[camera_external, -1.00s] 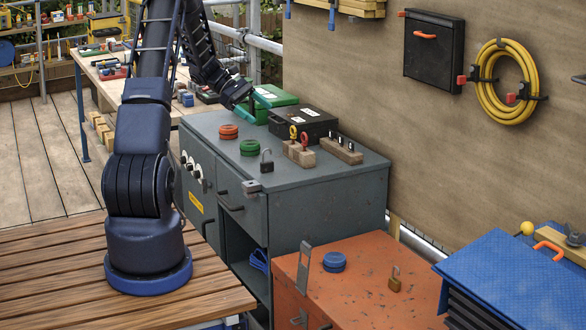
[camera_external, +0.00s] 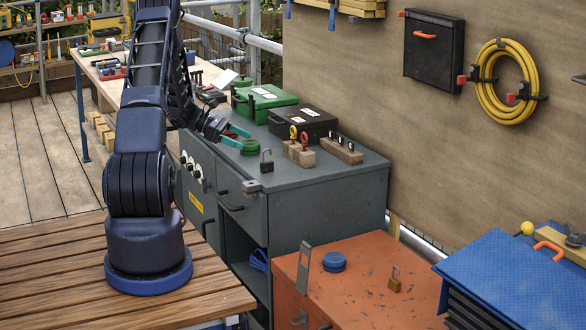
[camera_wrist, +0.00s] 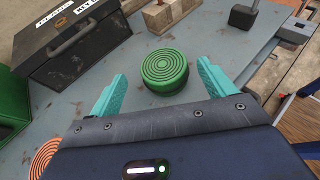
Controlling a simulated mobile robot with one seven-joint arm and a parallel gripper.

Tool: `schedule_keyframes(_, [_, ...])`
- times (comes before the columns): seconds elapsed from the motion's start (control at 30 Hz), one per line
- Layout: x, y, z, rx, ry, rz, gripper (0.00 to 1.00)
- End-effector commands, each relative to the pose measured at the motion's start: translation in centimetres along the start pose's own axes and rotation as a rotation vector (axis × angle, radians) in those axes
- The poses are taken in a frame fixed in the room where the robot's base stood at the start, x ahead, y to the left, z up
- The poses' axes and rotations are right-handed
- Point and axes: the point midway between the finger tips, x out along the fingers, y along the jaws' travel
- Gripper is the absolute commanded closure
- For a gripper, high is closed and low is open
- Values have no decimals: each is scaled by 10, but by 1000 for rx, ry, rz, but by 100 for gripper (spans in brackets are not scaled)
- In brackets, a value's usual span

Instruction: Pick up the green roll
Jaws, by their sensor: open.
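The green roll (camera_external: 250,147), a short ribbed cylinder, stands on the grey cabinet top (camera_external: 290,183). In the wrist view the green roll (camera_wrist: 165,71) lies ahead of and between the teal fingertips, with grey surface showing on both sides of it. My gripper (camera_external: 233,137) is open and empty, low over the cabinet beside the roll; its fingers also show in the wrist view (camera_wrist: 163,77). The orange roll (camera_wrist: 46,155) is partly visible at the lower left of the wrist view; my gripper hides most of it in the external view.
A green case (camera_external: 264,101) and a black case (camera_external: 303,123) stand behind the roll. An orange cabinet (camera_external: 360,290) stands in front.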

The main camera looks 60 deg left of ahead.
Motion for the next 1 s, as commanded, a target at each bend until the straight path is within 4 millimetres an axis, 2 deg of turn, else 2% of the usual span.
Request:
schedule_keyframes(0.27, [19, -2, 0, 1, 0, -1, 18])
schedule_keyframes(0.53, [54, -4, 0, 0, 1, -1, 18])
schedule_keyframes(0.8, [58, -4, 0, 1, 1, 0, 18])
schedule_keyframes(0.87, [58, -4, 0, 1, 1, 0, 27])
schedule_keyframes(1.0, [58, -4, 0, 1, 1, 0, 55])
